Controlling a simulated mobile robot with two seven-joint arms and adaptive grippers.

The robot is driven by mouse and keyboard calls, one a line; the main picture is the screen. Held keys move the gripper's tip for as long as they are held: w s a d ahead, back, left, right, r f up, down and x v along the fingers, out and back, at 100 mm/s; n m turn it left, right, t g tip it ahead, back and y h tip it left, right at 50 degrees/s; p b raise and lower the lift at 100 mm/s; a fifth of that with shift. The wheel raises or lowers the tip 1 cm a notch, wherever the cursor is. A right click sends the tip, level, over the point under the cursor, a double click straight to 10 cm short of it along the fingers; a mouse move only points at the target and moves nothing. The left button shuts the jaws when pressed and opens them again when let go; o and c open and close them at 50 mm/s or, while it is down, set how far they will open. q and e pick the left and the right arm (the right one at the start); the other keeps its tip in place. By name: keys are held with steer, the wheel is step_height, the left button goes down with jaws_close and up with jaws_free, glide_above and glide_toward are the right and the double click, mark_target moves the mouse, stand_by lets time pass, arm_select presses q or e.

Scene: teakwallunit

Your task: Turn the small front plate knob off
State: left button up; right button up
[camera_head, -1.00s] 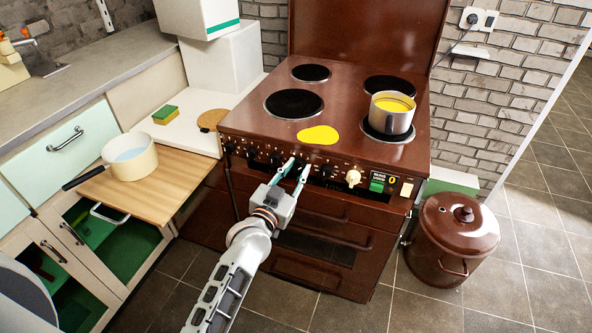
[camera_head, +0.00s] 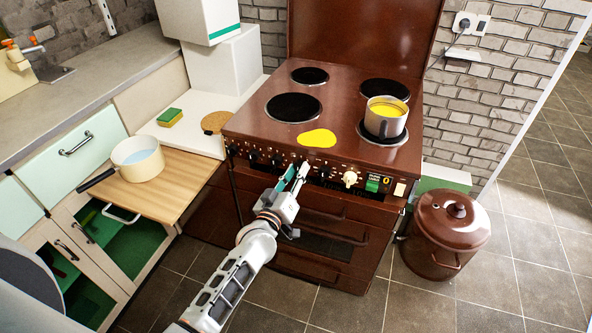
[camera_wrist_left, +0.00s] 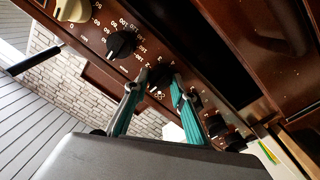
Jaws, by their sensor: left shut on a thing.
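The brown stove (camera_head: 262,113) has a row of black knobs along its front panel. My left gripper (camera_head: 297,172) reaches the middle of this row from below and is shut on one black knob. In the left wrist view, the teal-padded fingers (camera_wrist_left: 159,80) lie on either side of that black knob (camera_wrist_left: 161,74), which sits on the brown panel. The fingers partly hide the knob and its markings, so I cannot read its setting. Another black knob with a numbered dial (camera_wrist_left: 120,43) is beside it. My right gripper is not in view.
A cream knob (camera_head: 350,178) and a green switch (camera_head: 373,184) are to the right. A pot with yellow contents (camera_head: 385,128) stands on the front right plate. A yellow spill (camera_head: 317,138) lies on the stovetop. A brown bin (camera_head: 440,240) stands right of the stove.

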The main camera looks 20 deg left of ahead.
arm_select(q)
steer(key=shift+f+n, duration=0.1)
steer(key=shift+n, duration=0.5)
steer(key=o, duration=1.1)
steer(key=s, duration=0.8)
steer(key=s+a, duration=0.1)
steer(key=s, duration=0.3)
steer(key=shift+f, duration=0.25)
